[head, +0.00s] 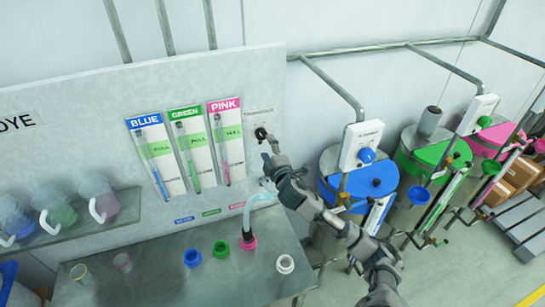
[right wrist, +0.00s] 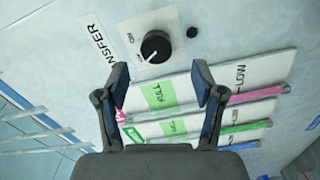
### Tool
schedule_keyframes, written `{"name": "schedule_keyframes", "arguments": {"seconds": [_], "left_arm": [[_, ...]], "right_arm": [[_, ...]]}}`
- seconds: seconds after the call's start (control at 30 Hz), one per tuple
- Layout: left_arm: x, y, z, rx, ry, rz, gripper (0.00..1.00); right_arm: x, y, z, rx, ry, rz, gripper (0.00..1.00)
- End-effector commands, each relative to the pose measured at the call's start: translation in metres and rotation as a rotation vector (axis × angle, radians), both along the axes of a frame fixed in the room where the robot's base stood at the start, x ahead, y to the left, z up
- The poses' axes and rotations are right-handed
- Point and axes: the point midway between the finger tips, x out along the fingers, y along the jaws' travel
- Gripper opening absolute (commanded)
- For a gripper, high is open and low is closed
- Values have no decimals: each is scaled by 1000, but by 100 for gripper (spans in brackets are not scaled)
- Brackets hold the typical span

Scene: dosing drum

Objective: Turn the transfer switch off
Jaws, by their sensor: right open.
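The transfer switch is a round black knob (right wrist: 155,46) on a white plate under the word TRANSFER. It also shows on the grey panel in the head view (head: 261,133), right of the pink gauge. Small lettering sits beside the knob, and a pale mark shows on its face; I cannot surely read its setting. My right gripper (head: 270,164) is just below and in front of the switch. In the right wrist view its two fingers (right wrist: 160,78) are spread apart and empty, with the knob beyond their tips, apart from them. My left gripper is not in view.
Blue (head: 155,157), green (head: 193,149) and pink gauges (head: 227,143) hang left of the switch. A curved clear hose (head: 258,201) rises from a pink port below. Blue (head: 360,180) and green drums (head: 426,150) stand right. A small black button (right wrist: 192,32) is beside the knob.

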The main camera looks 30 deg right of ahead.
Motion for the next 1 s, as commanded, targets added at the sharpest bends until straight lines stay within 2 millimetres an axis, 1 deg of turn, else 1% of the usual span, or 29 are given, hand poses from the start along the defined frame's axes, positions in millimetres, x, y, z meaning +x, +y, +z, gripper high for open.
{"name": "schedule_keyframes", "arguments": {"seconds": [0.03, 0.1, 0.2, 0.3, 0.43, 0.9, 0.97, 1.0], "left_arm": [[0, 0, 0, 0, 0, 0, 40], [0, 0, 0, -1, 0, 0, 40], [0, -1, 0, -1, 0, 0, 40], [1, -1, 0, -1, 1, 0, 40], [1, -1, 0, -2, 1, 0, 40], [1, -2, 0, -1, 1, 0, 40], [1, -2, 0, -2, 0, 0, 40], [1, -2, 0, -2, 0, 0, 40]], "right_arm": [[-11, 3, -1, -3, 1, 2, 68], [-25, 6, -1, -2, 2, 1, 68], [-39, 10, -2, -1, 2, 0, 68], [-48, 12, -2, -1, 2, 0, 68], [-53, 14, -2, -1, 4, 0, 68], [-53, 13, -2, 1, 2, 0, 68], [-54, 15, -6, 8, 9, 0, 68], [-56, 17, -12, 24, 21, -1, 68]]}}
